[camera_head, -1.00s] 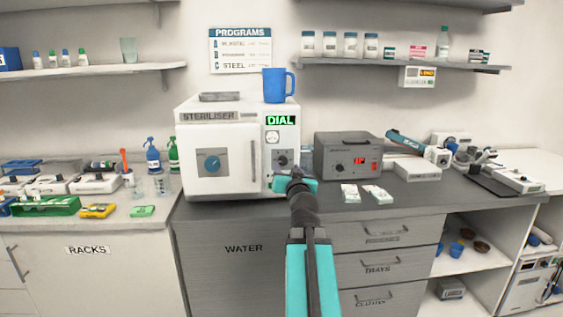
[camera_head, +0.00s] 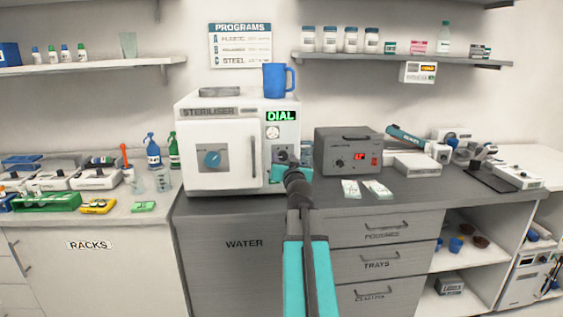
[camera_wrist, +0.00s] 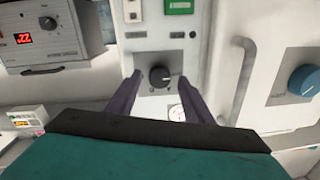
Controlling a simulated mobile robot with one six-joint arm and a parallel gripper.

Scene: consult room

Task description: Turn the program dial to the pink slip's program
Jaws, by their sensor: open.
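In the head view my gripper (camera_head: 284,158) covers most of the dial. The PROGRAMS sign (camera_head: 240,45) on the wall lists A, B and C; C reads STEEL. Two pale slips (camera_head: 351,189) (camera_head: 378,189) lie on the counter; their writing is unreadable.
A blue mug (camera_head: 276,81) and a grey tray stand on the steriliser. Its door has a blue knob (camera_head: 212,159) and a handle (camera_wrist: 240,75) beside my fingers. A grey box with a red display (camera_head: 347,153) stands to the right. Racks and bottles fill the left counter.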

